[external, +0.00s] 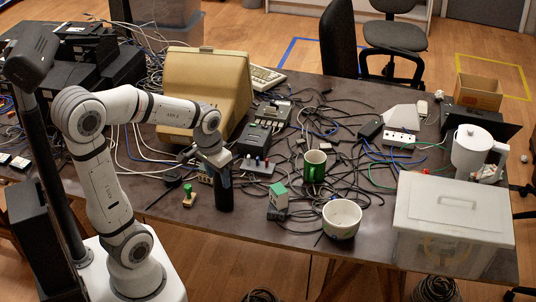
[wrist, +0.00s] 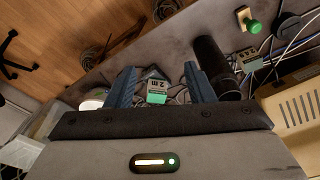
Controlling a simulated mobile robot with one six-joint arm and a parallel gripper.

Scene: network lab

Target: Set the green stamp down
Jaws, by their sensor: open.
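The green stamp (external: 189,195) stands upright on the dark table near its front edge, with a green knob handle on a wooden base. In the wrist view the stamp (wrist: 254,26) shows at the top right, outside my jaws. My gripper (external: 217,158) is above the table, to the right of the stamp and apart from it. In the wrist view my gripper's (wrist: 158,70) two blue-grey fingers are spread with nothing held between them. The fingers are hard to make out in the external view.
Cables cover much of the table. Bare tabletop surrounds the stamp.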

